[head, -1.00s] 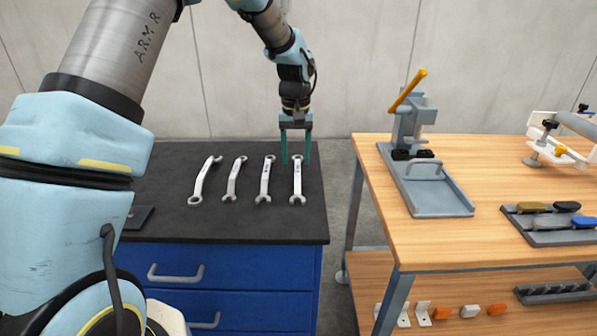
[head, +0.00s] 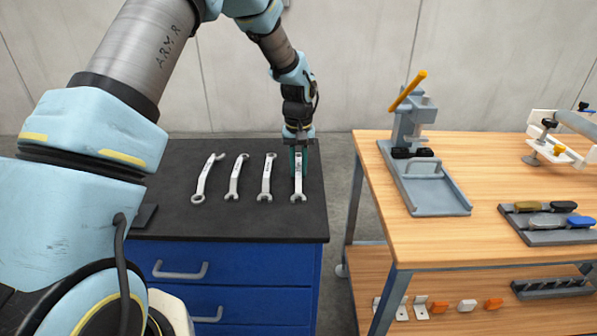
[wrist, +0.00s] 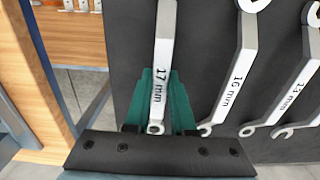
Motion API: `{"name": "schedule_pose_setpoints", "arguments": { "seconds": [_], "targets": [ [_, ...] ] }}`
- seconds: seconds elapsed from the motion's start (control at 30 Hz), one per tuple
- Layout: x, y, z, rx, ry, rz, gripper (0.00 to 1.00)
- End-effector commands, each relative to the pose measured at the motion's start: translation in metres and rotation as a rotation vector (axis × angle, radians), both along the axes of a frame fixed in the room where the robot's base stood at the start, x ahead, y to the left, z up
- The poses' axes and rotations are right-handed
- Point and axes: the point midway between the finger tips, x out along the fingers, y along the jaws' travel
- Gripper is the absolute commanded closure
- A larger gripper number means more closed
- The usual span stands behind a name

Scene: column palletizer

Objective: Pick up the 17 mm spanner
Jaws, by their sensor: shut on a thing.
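The 17 mm spanner (head: 298,185) lies at the right end of a row of spanners on the dark worktop (head: 230,222). Its label "17 mm" shows on the handle in the wrist view (wrist: 161,80). My gripper (head: 298,158) is down at the spanner's far end. In the wrist view its green fingers (wrist: 158,100) are on both sides of the handle and shut on it. The spanner's open-jaw end points toward the front of the worktop. I cannot tell any gap between the spanner and the worktop.
The 16 mm spanner (wrist: 236,85) lies close beside it, with the 14 mm spanner (wrist: 295,90) beyond. Another spanner (head: 206,180) is at the row's left end. A wooden bench (head: 440,240) with a lever press (head: 410,130) stands to the right, across a gap.

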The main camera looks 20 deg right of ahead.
Motion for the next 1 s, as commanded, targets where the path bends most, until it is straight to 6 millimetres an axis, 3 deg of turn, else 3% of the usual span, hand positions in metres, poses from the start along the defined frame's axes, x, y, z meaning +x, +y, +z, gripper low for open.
{"name": "schedule_pose_setpoints", "arguments": {
  "seconds": [0.13,0.77,0.87,1.0],
  "targets": [
    [0.0,0.0,0.0,0.0,0.0,0.0,1.0],
    [0.001,0.0,0.002,-0.001,-0.002,0.0,1.0],
    [0.001,-0.001,0.009,-0.003,-0.003,0.0,1.0],
    [0.002,-0.001,0.034,-0.004,-0.006,-0.001,1.0]
  ]
}}
